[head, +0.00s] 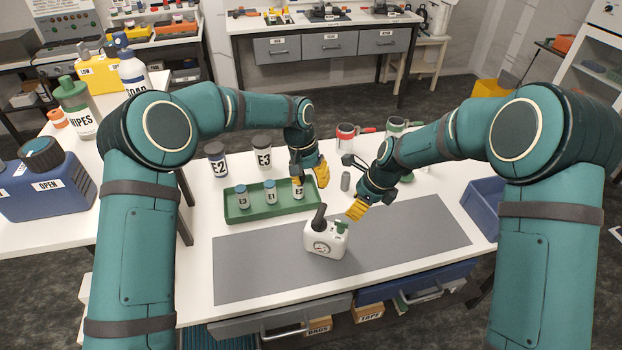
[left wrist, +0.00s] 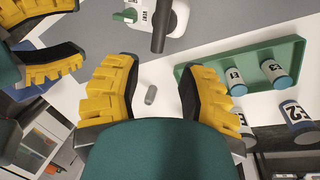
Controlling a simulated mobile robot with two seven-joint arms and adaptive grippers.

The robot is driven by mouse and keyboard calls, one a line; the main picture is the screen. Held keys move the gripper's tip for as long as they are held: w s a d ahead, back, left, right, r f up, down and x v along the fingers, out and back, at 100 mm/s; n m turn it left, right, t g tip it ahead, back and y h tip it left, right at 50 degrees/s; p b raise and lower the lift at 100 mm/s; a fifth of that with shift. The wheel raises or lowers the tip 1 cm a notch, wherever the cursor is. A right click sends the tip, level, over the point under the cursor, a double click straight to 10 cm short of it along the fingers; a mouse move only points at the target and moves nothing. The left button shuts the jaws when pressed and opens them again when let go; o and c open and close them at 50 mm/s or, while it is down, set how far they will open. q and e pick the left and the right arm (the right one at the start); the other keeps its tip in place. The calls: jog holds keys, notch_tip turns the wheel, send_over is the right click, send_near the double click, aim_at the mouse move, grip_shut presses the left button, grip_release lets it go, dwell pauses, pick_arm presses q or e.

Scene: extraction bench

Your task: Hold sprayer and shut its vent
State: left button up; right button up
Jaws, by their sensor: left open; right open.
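The sprayer (head: 324,241) is a small white bottle with a round gauge, standing on the grey mat (head: 400,240). A dark upright handle and a green vent piece (head: 341,227) are on its top. In the left wrist view the sprayer (left wrist: 178,22) is at the top edge, partly cut off, with a VENT label beside the green piece (left wrist: 128,15). My left gripper (head: 309,180) is open and empty, behind and above the sprayer. My right gripper (head: 354,188) is open and empty, behind and right of it; it also shows at the left wrist view's upper left (left wrist: 42,42).
A green tray (head: 240,216) with several small labelled jars stands left of the sprayer. Jars E2 (head: 217,158) and E3 (head: 263,151) stand behind it. A small grey cylinder (head: 345,181) stands near my right gripper. A blue bin (head: 482,208) is at the right. The mat's right half looks clear.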

aim_at(342, 222)
pick_arm(q)
jog(key=f, duration=0.4)
jog(key=d+f, duration=0.1)
jog(key=f, duration=0.4)
jog(key=d+f, duration=0.1)
jog(key=f, duration=0.3)
jog(key=shift+s+d+f, duration=0.15)
jog(key=shift+s+d, duration=0.1)
jog(key=shift+s, duration=0.05)
grip_shut()
dwell(0.4)
pick_arm(e)
jog(key=shift+c, duration=0.7)
jog(key=shift+n+y, duration=0.3)
jog(key=shift+n, duration=0.3)
jog(key=x, duration=0.9)
jog(key=shift+d+f, duration=0.1)
jog(key=shift+f, duration=0.25)
